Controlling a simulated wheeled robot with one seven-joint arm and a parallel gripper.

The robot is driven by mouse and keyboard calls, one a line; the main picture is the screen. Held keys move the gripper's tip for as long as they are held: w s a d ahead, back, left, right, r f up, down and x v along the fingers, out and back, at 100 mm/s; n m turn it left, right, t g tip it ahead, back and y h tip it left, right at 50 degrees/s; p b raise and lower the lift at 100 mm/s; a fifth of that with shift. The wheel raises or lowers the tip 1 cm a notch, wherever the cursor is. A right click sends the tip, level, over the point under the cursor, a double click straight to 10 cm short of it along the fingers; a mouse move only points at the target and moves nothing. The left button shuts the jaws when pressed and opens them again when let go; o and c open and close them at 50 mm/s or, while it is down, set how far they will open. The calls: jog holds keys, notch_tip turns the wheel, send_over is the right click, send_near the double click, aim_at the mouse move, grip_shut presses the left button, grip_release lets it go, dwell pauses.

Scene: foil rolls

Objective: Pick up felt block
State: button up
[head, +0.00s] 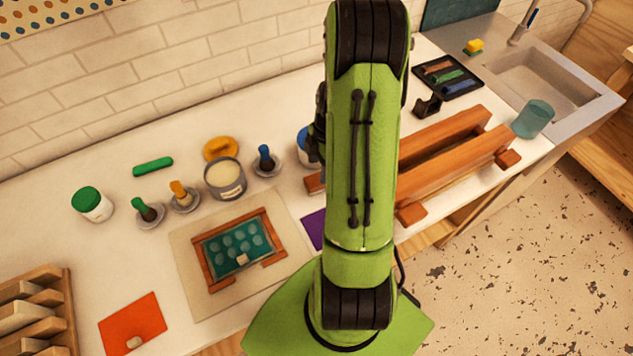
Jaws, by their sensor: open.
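No single thing is plainly the felt block. A green bar-shaped block (153,167) lies on the counter near the wall and may be it. My gripper (316,150) is mostly hidden behind my green arm. Only a dark part of it shows left of the arm, by a blue-and-white can (304,142). It is open, and I see nothing held in it.
A green-lidded jar (91,204), several brushes in small dishes, and a grey can (225,179) stand on the counter. A wooden rack (455,150), black tray (447,77) and teal cup (533,119) are right of my arm. A slotted wooden holder (38,318) is lower left.

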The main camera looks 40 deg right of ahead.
aim_at(317, 179)
jog(key=f, duration=0.6)
jog(key=shift+w+a+f, duration=0.15)
jog(key=shift+a+f, duration=0.1)
jog(key=shift+a, duration=0.1)
jog(key=c, duration=0.8)
